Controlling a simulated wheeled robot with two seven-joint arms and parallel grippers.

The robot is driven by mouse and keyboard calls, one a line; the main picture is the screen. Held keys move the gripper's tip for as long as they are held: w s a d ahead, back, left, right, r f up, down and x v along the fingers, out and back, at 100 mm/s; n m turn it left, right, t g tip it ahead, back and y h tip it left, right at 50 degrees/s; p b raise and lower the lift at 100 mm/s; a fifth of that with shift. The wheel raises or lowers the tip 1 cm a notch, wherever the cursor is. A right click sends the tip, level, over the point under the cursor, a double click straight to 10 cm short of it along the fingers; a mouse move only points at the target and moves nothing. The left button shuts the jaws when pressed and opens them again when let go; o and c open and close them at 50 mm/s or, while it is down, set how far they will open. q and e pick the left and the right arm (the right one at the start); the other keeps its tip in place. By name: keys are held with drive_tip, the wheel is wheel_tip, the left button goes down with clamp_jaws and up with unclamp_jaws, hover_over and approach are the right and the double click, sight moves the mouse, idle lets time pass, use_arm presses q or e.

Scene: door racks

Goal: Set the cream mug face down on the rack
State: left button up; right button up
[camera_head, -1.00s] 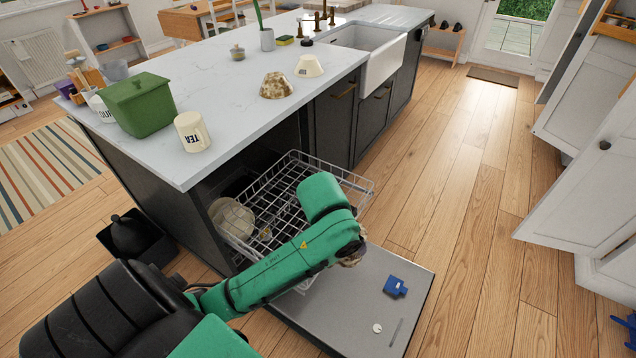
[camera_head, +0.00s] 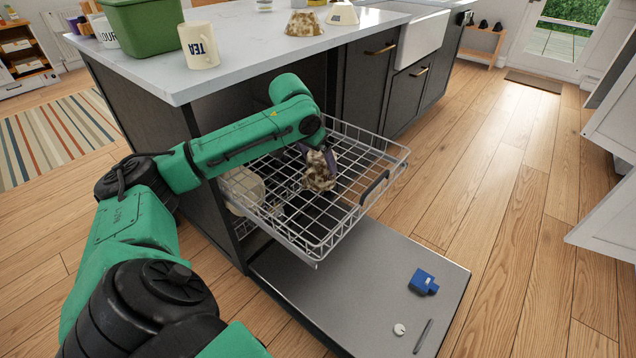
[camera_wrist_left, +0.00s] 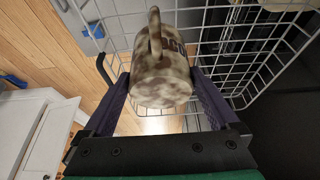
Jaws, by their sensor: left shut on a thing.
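My left gripper (camera_head: 326,158) reaches over the pulled-out wire rack (camera_head: 316,256) and is shut on a mottled brown-and-cream mug (camera_head: 319,173). In the left wrist view the mug (camera_wrist_left: 162,84) sits between the two dark fingers of the gripper (camera_wrist_left: 160,88), its handle toward the picture's top and dark lettering partly showing. The mug is in or just above the rack; I cannot tell if it touches the wires or which way its mouth faces. A cream mug (camera_head: 199,46) marked TEA stands on the counter near its edge. My right gripper is not in view.
A pale dish (camera_head: 243,187) is at the rack's left. The open dishwasher door (camera_head: 350,290) lies below, with a blue object (camera_head: 423,282) on it. The counter (camera_head: 260,50) overhangs behind; a green tub (camera_head: 143,25) and mottled bowl (camera_head: 304,22) stand on it.

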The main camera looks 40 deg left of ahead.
sight(309, 170)
use_arm(q)
wheel_tip(309, 170, down, 9)
drive_tip(key=shift+f+b, duration=0.15)
drive_tip(key=shift+b, duration=0.9)
drive_tip(key=shift+f, duration=0.15)
drive_tip(key=o, duration=1.3)
drive_tip(key=shift+o, duration=0.2)
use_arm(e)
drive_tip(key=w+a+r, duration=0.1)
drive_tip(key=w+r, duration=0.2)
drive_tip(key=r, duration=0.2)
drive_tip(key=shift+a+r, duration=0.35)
use_arm(q)
drive_tip(key=shift+s+r, duration=0.1)
drive_tip(key=shift+r, duration=0.2)
drive_tip(key=p+v, duration=0.2)
drive_tip(key=v, duration=0.9)
drive_tip(key=shift+s+d+r+p, duration=0.1)
drive_tip(key=shift+s+r+p, duration=0.15)
drive_tip(key=shift+p, duration=0.15)
drive_tip(key=shift+w, duration=0.1)
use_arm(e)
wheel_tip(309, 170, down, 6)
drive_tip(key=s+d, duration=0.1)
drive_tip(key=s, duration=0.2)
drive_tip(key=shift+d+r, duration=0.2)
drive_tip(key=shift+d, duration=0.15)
use_arm(q)
drive_tip(key=shift+f, duration=0.1)
